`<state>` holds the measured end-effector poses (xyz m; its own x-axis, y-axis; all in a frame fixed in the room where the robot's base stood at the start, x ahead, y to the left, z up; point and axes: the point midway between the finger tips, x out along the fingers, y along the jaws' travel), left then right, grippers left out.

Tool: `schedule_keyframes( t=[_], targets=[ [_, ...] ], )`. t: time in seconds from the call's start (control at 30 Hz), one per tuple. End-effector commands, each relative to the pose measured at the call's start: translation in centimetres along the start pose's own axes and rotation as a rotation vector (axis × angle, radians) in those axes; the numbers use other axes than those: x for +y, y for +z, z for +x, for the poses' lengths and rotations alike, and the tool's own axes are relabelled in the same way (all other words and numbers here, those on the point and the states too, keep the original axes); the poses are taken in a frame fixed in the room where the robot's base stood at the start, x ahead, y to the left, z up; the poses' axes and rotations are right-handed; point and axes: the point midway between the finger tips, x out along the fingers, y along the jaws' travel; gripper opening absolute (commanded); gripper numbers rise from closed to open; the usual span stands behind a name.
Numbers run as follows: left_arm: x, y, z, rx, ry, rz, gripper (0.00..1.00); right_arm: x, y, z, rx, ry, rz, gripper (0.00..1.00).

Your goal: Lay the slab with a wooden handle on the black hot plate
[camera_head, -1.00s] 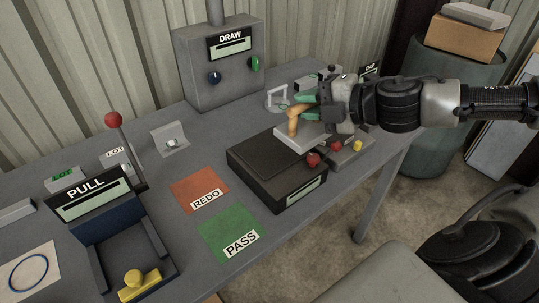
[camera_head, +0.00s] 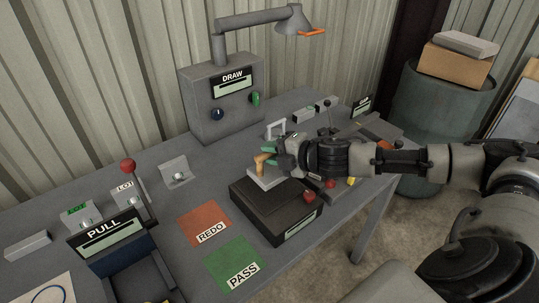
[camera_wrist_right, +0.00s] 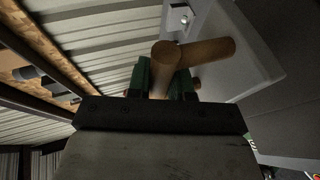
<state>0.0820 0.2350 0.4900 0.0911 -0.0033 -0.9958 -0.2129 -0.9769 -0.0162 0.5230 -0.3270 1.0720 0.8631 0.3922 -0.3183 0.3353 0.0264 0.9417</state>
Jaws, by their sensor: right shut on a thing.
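The black hot plate (camera_head: 245,194) is a dark box with a red knob, in the middle of the table in the head view. The pale grey slab (camera_head: 267,180) with its wooden handle (camera_head: 262,161) is over the back part of the plate's top. I cannot tell whether it touches the plate. My right gripper (camera_head: 272,154) is shut on the wooden handle, with green fingertips around it. The right wrist view also shows the handle (camera_wrist_right: 205,51) between the fingers and the slab (camera_wrist_right: 265,55) beyond it. My left gripper is not in view.
Orange REDO (camera_head: 203,221) and green PASS (camera_head: 230,262) mats lie left of the plate. The grey DRAW box (camera_head: 205,120) with a lamp stands behind. The PULL station (camera_head: 105,235) with its red-topped lever is at left. Small switches stand at the back right.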

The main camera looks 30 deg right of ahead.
Motion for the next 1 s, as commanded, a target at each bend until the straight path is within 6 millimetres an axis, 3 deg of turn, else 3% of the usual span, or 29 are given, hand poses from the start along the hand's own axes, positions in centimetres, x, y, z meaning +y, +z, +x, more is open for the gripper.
schedule_keyframes(
  t=[0.13, 0.4, 0.93, 0.97, 1.0],
  targets=[
    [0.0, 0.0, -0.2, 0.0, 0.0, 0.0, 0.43, -0.3, 0.0, 0.9, 0.002, 0.002, -0.002, 0.0],
    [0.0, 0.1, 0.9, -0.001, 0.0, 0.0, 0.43, -3.8, 0.5, 2.0, 0.001, 0.0, -0.001, 0.0],
    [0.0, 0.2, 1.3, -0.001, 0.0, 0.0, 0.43, -4.5, 0.6, 2.3, 0.001, 0.002, -0.002, 0.0],
    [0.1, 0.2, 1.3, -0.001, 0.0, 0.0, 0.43, -4.6, 0.6, 2.3, 0.001, 0.0, -0.001, 0.22],
    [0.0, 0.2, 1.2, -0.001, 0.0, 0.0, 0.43, -4.6, 0.6, 2.2, 0.001, 0.0, -0.001, 0.28]
  ],
)
